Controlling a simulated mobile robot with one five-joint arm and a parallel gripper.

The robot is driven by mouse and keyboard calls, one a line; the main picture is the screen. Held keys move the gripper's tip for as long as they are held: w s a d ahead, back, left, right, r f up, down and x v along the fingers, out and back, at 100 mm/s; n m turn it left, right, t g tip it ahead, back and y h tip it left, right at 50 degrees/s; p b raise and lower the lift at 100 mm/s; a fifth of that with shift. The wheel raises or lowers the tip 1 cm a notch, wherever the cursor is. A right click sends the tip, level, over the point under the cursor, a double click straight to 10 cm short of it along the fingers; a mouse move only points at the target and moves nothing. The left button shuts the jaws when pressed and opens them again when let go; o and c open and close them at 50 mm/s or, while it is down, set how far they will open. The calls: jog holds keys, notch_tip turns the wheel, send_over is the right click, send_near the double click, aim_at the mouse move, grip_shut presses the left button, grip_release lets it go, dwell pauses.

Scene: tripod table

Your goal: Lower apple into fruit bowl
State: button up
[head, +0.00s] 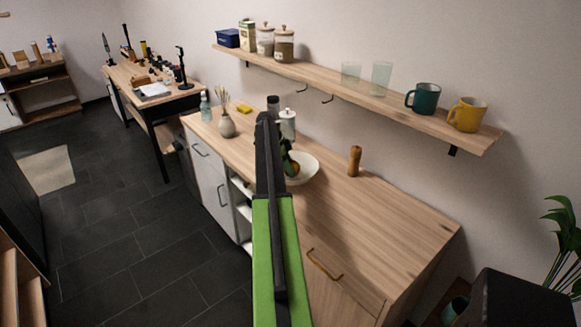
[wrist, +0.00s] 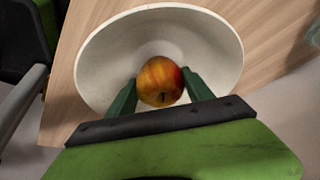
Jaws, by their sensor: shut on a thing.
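A red and yellow apple (wrist: 160,80) is between the two green fingers of my gripper (wrist: 158,92) in the wrist view. My gripper is shut on it. The white fruit bowl (wrist: 105,50) lies behind the apple in that view, its rim around the apple on the far side and both sides. I cannot tell how far the apple is from the bowl's floor. In the head view the bowl (head: 308,165) stands on the wooden counter, partly hidden by my arm. My gripper there is mostly hidden behind my arm, and the apple is hard to make out.
On the counter (head: 390,215), a wooden mill (head: 354,160) stands right of the bowl. A vase (head: 227,125), a soap bottle (head: 205,108) and a white bottle (head: 287,124) stand to the left or behind. A wall shelf (head: 340,93) with mugs, glasses and jars hangs above. The counter's right part is clear.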

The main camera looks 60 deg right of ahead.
jog(key=shift+f+b, duration=0.8)
jog(key=shift+f, duration=0.05)
dwell(0.4)
jog(key=o, duration=1.6)
jog(key=p+v, duration=1.6)
jog(key=v, duration=0.1)
jog(key=shift+r, duration=0.25)
jog(key=shift+w+a, duration=0.1)
